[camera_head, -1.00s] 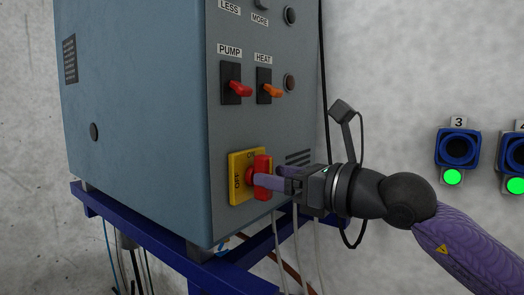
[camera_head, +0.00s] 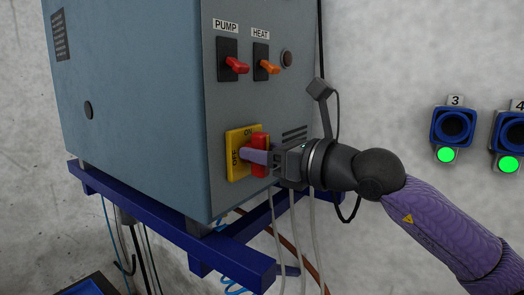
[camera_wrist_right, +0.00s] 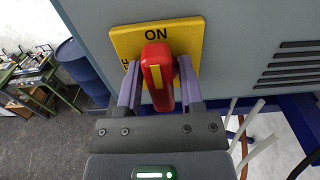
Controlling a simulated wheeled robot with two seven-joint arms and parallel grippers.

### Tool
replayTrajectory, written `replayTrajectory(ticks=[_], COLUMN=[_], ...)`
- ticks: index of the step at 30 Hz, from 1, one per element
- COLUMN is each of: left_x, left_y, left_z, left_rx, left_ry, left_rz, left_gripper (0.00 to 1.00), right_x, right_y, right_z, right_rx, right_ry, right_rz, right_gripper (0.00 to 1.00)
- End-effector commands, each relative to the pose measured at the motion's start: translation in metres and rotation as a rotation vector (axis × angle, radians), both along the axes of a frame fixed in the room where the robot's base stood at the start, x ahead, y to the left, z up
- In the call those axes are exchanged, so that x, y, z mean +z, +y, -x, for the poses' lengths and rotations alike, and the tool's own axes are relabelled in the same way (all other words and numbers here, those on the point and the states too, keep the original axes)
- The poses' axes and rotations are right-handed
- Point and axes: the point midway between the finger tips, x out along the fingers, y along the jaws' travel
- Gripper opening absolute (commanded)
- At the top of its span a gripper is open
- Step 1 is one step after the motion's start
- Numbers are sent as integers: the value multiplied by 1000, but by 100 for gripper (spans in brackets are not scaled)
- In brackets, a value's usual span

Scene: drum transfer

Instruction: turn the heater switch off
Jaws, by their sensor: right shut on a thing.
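The grey-blue heater cabinet (camera_head: 130,110) stands on a blue frame. Low on its front is a yellow plate (camera_head: 234,170) marked ON at the top and OFF at the left, with a red rotary knob (camera_head: 259,167). My right gripper (camera_head: 262,157) is shut on the knob, its fingers on either side. In the right wrist view, the knob (camera_wrist_right: 157,75) is roughly upright, its yellow stripe below the ON mark. The OFF mark is mostly hidden by a finger there. Higher up are an orange HEAT toggle (camera_head: 268,67) and a red PUMP toggle (camera_head: 237,65). My left gripper is not in view.
The blue frame (camera_head: 225,258) juts out below the cabinet, with cables and hoses hanging near it. Blue ports with green lights, marked 3 (camera_head: 452,127) and 4 (camera_head: 510,132), are on the right wall. A blue barrel (camera_wrist_right: 80,65) stands behind in the right wrist view.

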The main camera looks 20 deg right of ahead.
Motion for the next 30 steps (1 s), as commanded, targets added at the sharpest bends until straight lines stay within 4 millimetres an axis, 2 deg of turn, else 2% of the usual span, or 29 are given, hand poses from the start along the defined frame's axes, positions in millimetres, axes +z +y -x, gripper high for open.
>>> replayTrajectory(ticks=[11, 18, 30], left_x=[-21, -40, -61], left_y=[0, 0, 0], left_z=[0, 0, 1], left_rx=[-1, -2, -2], left_ry=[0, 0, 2], left_rz=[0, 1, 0], left_gripper=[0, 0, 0], right_x=[-3, -3, -3], right_y=[1, 2, 4], right_z=[1, 2, 3], right_rx=[0, -1, -1], right_ry=[-105, -241, -474], right_rz=[129, 304, 604], right_gripper=[0, 0, 0])
